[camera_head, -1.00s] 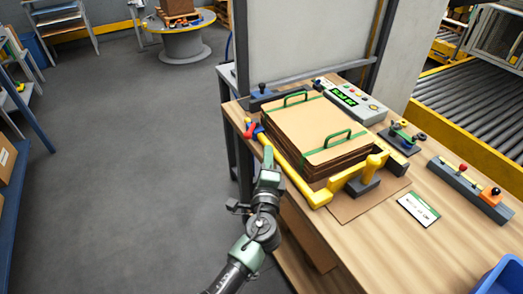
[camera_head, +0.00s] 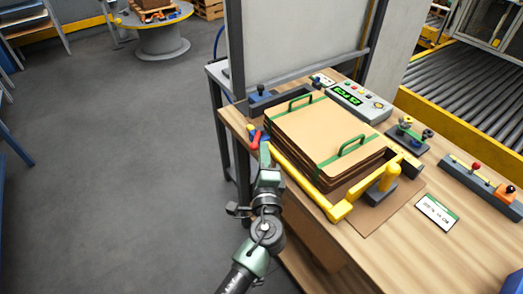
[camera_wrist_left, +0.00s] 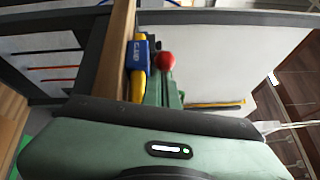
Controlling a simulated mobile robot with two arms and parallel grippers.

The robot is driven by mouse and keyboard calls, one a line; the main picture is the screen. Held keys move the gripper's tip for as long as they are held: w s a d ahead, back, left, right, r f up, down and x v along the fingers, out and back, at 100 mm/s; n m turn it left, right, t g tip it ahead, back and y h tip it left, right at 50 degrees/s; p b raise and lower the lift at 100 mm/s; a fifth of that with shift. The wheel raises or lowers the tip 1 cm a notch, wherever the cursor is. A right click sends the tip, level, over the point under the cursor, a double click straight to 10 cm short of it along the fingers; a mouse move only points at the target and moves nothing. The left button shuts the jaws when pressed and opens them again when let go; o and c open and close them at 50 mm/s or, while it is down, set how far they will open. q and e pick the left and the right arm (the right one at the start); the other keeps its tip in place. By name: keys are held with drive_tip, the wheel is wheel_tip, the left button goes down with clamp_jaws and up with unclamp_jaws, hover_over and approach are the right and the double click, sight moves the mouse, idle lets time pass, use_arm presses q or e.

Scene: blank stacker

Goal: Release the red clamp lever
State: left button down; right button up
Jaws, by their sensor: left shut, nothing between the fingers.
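The red clamp lever (camera_head: 256,138) is at the left edge of the workbench, at the far end of the yellow clamp bar (camera_head: 305,182). In the left wrist view its red ball end (camera_wrist_left: 166,61) shows beside a blue clamp block (camera_wrist_left: 139,53) with a yellow piece under it. My left gripper (camera_head: 265,154) is shut and empty, its tip close beside the lever on the near side. In the left wrist view the green fingers (camera_wrist_left: 165,90) end close to the red ball; I cannot tell whether they touch it. My right gripper is not in view.
A stack of brown cardboard blanks (camera_head: 325,133) with green handles lies inside the yellow bar. A grey control box (camera_head: 358,101) stands behind it. A label card (camera_head: 437,213) lies at right. A grey panel (camera_head: 300,45) rises behind the bench.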

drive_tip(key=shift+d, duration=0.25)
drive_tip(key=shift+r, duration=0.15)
